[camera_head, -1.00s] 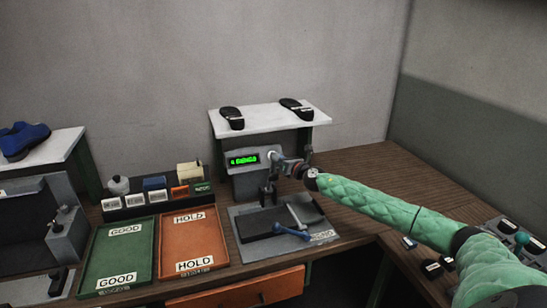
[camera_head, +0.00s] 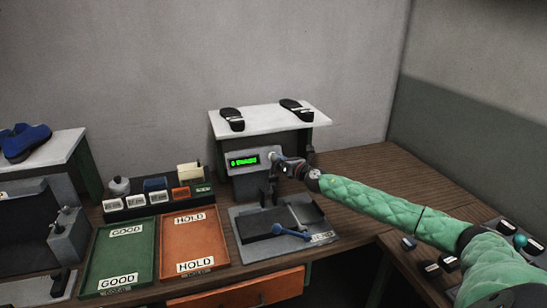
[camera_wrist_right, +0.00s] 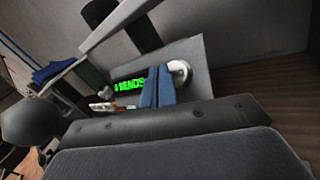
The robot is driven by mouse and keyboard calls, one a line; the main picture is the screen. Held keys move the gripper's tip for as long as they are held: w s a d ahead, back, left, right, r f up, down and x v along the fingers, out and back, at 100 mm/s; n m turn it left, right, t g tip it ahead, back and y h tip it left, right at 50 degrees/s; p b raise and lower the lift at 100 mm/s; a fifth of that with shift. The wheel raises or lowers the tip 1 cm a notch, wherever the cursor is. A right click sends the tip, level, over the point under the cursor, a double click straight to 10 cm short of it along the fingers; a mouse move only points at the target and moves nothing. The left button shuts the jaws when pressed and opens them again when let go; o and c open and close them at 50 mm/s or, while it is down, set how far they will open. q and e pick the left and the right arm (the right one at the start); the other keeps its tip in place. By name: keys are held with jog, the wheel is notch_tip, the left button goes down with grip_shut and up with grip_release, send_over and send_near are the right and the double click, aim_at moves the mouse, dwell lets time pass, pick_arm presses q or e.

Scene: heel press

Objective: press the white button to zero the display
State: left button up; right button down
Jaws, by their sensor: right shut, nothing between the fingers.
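The grey press box carries a green-lit display (camera_head: 243,161), also seen in the wrist view (camera_wrist_right: 130,84). It seems to read a leading 0 followed by smaller characters that are hard to make out. The round white button (camera_head: 272,156) sits to the right of the display and shows clearly in the wrist view (camera_wrist_right: 180,70). My right gripper (camera_head: 281,161) is shut and empty, right at the button. Its blue fingertips (camera_wrist_right: 158,88) appear just beside the button in the wrist view; I cannot tell whether they touch it. My left gripper is out of view.
A white shelf (camera_head: 270,118) with two dark soles stands behind the press box. The press bed with a blue-handled lever (camera_head: 290,232) lies below. Green (camera_head: 119,254) and orange (camera_head: 194,243) trays are at left. The wooden table (camera_head: 365,160) is clear behind my arm.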

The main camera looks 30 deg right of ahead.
jog(key=s+r+p, duration=0.1)
jog(key=s, duration=0.1)
jog(key=s+a+r+p, duration=0.1)
jog(key=s+r+p, duration=0.1)
dwell(0.6)
jog(key=shift+f, duration=0.1)
dwell(0.6)
